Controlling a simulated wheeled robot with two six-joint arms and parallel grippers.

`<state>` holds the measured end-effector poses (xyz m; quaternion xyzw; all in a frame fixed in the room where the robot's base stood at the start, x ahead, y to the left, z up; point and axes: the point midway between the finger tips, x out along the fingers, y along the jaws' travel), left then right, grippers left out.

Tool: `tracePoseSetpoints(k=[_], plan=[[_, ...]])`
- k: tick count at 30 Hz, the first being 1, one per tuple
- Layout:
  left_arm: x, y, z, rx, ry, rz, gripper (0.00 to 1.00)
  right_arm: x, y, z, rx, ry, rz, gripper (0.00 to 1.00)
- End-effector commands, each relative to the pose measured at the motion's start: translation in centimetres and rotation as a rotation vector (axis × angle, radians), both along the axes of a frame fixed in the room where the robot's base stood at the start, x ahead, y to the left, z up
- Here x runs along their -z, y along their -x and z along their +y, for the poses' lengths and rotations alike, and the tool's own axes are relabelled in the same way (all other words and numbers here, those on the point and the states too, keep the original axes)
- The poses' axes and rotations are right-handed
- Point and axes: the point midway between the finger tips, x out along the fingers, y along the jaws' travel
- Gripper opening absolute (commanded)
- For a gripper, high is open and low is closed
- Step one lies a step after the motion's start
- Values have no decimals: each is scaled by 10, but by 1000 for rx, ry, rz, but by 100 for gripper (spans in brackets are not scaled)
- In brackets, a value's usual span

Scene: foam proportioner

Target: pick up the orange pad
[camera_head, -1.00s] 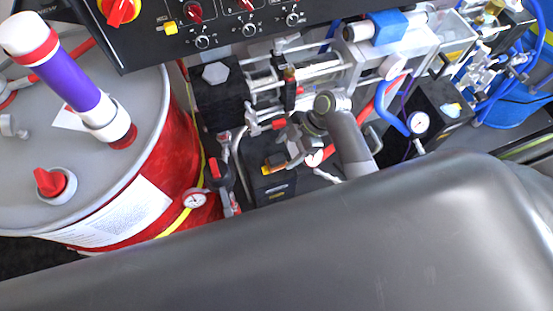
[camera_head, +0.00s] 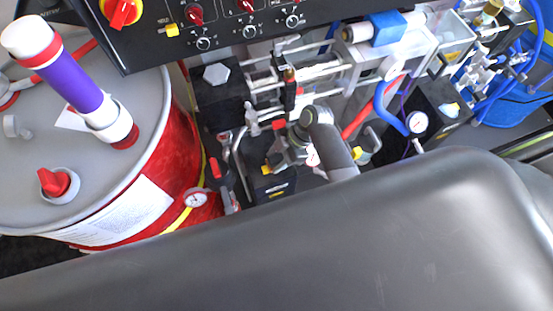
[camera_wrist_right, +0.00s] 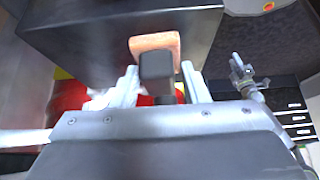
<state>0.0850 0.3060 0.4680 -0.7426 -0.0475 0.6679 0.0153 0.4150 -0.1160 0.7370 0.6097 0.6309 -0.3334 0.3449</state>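The orange pad (camera_wrist_right: 167,41) shows in the right wrist view as a pale orange patch against the underside of a black box (camera_wrist_right: 100,40). A dark square-ended block (camera_wrist_right: 157,66) stands in front of the pad and hides its middle. My right gripper (camera_wrist_right: 160,88) has its two pale fingers apart, one on each side of the dark block, just below the pad in the picture. No contact with the pad is visible. My left gripper is not in view.
A red drum (camera_head: 160,185) with a grey lid and purple tube stands at the left. A black control panel (camera_head: 210,30) runs along the top. Metal rods, a blue hose (camera_head: 385,108) and a gauge (camera_head: 417,122) crowd the right gripper's surroundings.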

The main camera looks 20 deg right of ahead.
Motion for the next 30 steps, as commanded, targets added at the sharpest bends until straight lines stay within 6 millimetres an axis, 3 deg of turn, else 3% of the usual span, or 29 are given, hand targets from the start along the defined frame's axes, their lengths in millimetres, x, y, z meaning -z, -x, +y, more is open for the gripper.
tracePoseSetpoints(k=[3,12,19,30], plan=[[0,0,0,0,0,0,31,0,0,0,0,0,0,18],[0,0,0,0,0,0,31,-2,0,0,1,0,-1,18],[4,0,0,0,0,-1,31,-16,-1,-1,0,0,-4,18],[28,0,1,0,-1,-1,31,-12,-4,-92,-1,7,-1,18]])
